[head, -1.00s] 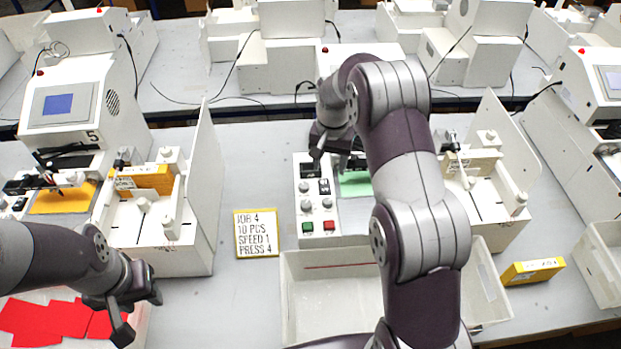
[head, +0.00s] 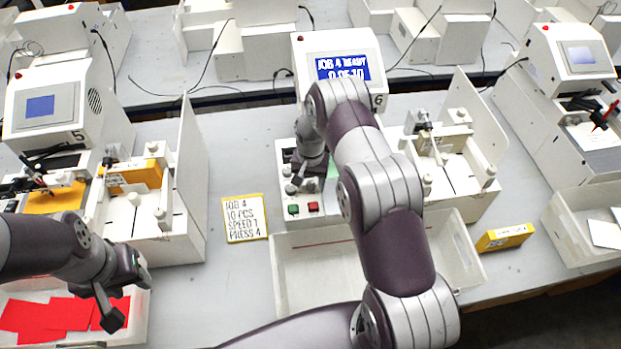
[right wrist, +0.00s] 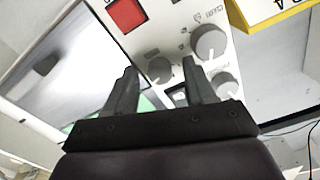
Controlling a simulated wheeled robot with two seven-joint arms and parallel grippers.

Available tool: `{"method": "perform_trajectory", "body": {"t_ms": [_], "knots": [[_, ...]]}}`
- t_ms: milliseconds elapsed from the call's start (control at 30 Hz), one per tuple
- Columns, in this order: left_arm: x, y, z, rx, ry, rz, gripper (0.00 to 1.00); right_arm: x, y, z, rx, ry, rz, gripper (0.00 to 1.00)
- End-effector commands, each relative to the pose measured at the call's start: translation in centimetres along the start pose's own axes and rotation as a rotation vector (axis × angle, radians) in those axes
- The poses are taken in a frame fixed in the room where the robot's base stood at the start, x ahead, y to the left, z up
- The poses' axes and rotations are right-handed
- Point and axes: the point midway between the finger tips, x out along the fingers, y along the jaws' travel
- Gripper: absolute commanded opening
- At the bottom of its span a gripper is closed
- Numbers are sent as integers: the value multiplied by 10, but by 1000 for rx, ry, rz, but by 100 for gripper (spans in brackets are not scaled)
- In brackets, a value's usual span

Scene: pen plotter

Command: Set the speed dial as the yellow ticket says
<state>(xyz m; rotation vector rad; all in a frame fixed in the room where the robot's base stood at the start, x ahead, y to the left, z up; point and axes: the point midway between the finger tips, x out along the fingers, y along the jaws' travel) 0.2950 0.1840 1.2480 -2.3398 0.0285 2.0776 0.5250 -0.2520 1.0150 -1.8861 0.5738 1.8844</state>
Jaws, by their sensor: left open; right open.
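The yellow-edged ticket (head: 244,218) lies flat on the table and reads JOB 4, 10 PCS, SPEED with a digit that looks like 1 or 7, PRESS 4. Its edge shows in the right wrist view (right wrist: 283,18). The plotter's control panel carries grey knobs: one near the red button (right wrist: 159,69), a larger one (right wrist: 209,42) and another (right wrist: 226,84). Their labels are too small to read surely. My right gripper (right wrist: 162,80) is open over the panel, with the knob near the red button appearing between its fingertips; contact is unclear. My left gripper (head: 118,300) is open, away at the left.
The plotter's screen (head: 342,67) reads JOB 4 READY, 0 OF 10. Green (head: 293,209) and red (head: 313,206) buttons sit at the panel's front. A white bin (head: 300,278) stands in front. A yellow box (head: 505,237) lies at the right. Red sheets (head: 65,314) lie at the lower left.

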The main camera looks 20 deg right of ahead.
Motion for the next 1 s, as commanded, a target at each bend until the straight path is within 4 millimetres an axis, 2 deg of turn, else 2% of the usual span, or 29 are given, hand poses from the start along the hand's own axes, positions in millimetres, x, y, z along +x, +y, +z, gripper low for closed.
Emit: {"method": "perform_trajectory", "body": {"t_ms": [100,133,200,300,667,1000], "knots": [[0,0,0,0,0,0,43,0,0,0,0,0,0,55],[0,0,0,0,0,0,43,0,0,0,0,0,0,51],[0,0,0,0,0,0,43,0,0,0,0,0,0,29],[0,0,0,0,0,0,43,0,0,0,0,0,0,0],[9,0,1,0,0,0,43,1,0,0,-50,0,0,0],[37,0,4,0,0,0,43,3,-1,0,-292,1,0,0]]}}
